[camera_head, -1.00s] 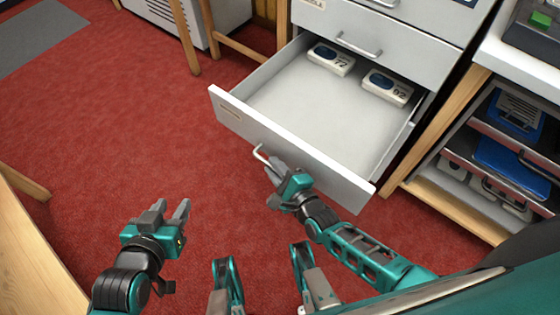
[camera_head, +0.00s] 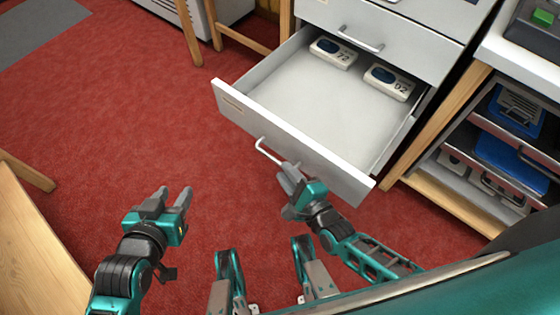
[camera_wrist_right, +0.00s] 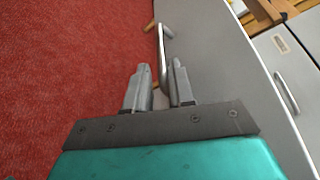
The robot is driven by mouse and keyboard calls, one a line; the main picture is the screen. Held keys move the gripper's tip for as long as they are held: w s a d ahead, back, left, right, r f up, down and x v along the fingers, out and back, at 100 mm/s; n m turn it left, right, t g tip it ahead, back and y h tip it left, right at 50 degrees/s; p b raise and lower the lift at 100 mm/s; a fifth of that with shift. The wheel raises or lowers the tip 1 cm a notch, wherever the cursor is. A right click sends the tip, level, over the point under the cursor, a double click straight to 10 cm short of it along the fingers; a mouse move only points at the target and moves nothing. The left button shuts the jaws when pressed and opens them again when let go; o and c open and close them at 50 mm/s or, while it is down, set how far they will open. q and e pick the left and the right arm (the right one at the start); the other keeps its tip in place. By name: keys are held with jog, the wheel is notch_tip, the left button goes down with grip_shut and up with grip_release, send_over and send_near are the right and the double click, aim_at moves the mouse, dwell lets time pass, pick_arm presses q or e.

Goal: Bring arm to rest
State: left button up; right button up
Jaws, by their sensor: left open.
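My right gripper (camera_head: 284,175) is just in front of the open drawer's handle (camera_head: 278,156), on the drawer front (camera_head: 300,143). In the right wrist view its two fingers (camera_wrist_right: 158,78) stand apart. The handle bar (camera_wrist_right: 161,50) reaches toward the gap between them, and I cannot tell whether it touches a finger. My left gripper (camera_head: 175,195) is open and empty, over the red carpet at the lower left, away from the drawer.
A wooden-framed shelf unit (camera_head: 440,125) stands at the right. A wooden surface (camera_head: 35,250) is at lower left. The carpet (camera_head: 110,120) left of the drawer is clear.

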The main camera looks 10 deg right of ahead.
jog(key=v, duration=0.2)
jog(key=shift+s+r, duration=0.1)
jog(key=shift+s, duration=0.2)
dwell(0.3)
